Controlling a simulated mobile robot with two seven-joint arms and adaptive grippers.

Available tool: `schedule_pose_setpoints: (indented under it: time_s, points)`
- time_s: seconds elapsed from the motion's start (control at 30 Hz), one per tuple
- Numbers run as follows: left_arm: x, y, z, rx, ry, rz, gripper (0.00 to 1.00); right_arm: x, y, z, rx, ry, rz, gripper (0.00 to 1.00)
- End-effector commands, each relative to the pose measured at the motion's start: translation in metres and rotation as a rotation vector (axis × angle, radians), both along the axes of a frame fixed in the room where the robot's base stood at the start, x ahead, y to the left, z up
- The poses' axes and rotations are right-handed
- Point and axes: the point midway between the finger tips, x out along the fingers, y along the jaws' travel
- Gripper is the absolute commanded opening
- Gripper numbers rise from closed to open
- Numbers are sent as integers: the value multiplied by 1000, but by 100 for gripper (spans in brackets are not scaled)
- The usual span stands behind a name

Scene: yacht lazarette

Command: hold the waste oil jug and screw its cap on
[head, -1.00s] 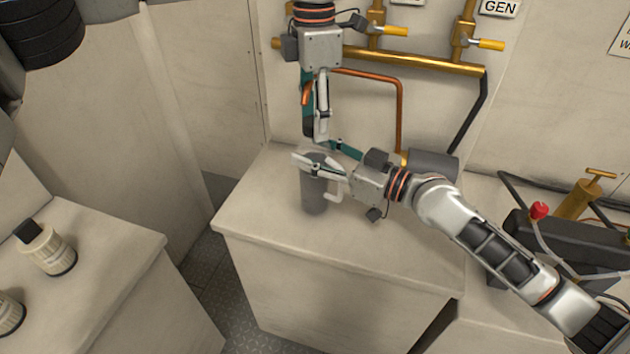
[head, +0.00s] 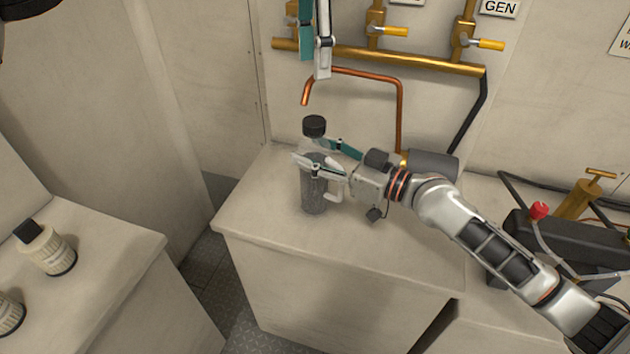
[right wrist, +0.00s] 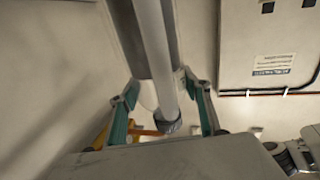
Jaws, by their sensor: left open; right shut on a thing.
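The waste oil jug (head: 314,197), grey with a pale side handle, stands upright on the bench. My right gripper (head: 309,163) comes in from the right and is shut on the jug near its upper part; the fingers hide some of it. A black cap (head: 314,126) sits at the top of the jug's neck, level as far as I can see; how tight it is I cannot tell. My left gripper (head: 315,67) is open and empty above the cap, its fingers pointing down and clear of it. In the right wrist view the fingers (right wrist: 163,100) flank a grey upright part of the jug.
A copper pipe (head: 400,115) and brass valves (head: 463,40) are on the wall behind. A dark cylinder (head: 433,164) lies behind my right wrist. The bench's front left (head: 265,225) is clear.

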Motion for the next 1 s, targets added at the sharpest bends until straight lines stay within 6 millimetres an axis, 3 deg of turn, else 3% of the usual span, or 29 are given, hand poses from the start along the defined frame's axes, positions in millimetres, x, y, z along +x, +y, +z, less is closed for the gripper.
schedule_pose_setpoints:
  time_s: [0.13, 0.17, 0.23, 0.67, 1.0]
  points:
    - [0, 0, 0, 0, 0, 0, 49, 0, 0, 0, -1, 0, -1, 0]
    - [0, 0, 0, 0, 0, 0, 49, 0, 0, 0, -1, 0, -1, 50]
    - [0, 0, 0, 0, 0, 0, 49, 0, 0, 0, -1, 0, -1, 67]
    - [0, 0, 0, 0, 0, 0, 49, -2, -4, 0, -1, 0, 0, 67]
    - [0, 0, 0, 0, 0, 0, 49, -30, -49, -2, -5, 1, -1, 67]
